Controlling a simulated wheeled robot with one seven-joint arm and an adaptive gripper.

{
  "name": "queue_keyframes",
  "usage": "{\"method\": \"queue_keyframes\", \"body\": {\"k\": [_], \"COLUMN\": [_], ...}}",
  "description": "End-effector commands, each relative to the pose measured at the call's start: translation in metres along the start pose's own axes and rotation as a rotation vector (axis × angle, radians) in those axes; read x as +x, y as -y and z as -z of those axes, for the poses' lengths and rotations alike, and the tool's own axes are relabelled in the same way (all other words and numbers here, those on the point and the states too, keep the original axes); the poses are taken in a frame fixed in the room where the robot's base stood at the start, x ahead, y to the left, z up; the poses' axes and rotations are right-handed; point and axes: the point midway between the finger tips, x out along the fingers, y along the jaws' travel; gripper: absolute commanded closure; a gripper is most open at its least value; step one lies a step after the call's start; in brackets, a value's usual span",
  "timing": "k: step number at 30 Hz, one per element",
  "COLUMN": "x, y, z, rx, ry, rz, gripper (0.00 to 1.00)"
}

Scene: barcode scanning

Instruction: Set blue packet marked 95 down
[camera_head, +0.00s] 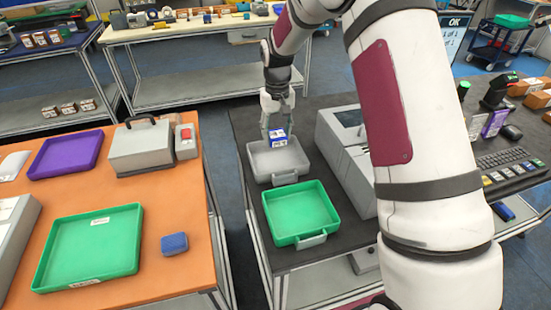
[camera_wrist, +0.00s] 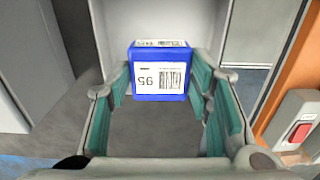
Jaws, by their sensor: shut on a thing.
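The blue packet (camera_wrist: 160,96) is marked 95 and has a white barcode label. My gripper (camera_wrist: 163,92) is shut on it, with teal pads on its left and right sides. In the head view, the packet (camera_head: 278,137) is held at the end of my gripper (camera_head: 275,125), over the grey tray (camera_head: 262,163) on the dark table. The label shows upside down in the wrist view. I cannot tell whether the packet touches the tray's floor.
A green tray (camera_head: 290,228) sits directly in front of the grey tray. A grey machine (camera_head: 345,150) stands close on the right. The orange table (camera_head: 180,205) at left carries a purple tray (camera_head: 66,155), a larger green tray (camera_head: 92,240), and a blue block (camera_head: 174,243).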

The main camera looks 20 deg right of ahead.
Motion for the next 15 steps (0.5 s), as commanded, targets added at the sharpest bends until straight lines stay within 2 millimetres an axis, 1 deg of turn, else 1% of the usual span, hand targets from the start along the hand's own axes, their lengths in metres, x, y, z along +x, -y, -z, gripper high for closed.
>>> {"method": "queue_keyframes", "body": {"k": [3,6,13,15], "x": [0.022,0.037,0.054,0.062], "y": [0.0,0.0,0.0,0.0], "z": [-0.003,-0.003,-0.001,-0.002], "rx": [0.0,0.0,0.001,0.001], "ry": [0.003,0.002,0.0,0.002], "rz": [0.0,0.0,0.0,0.0], "gripper": [0.87,0.87,0.87,0.87]}}
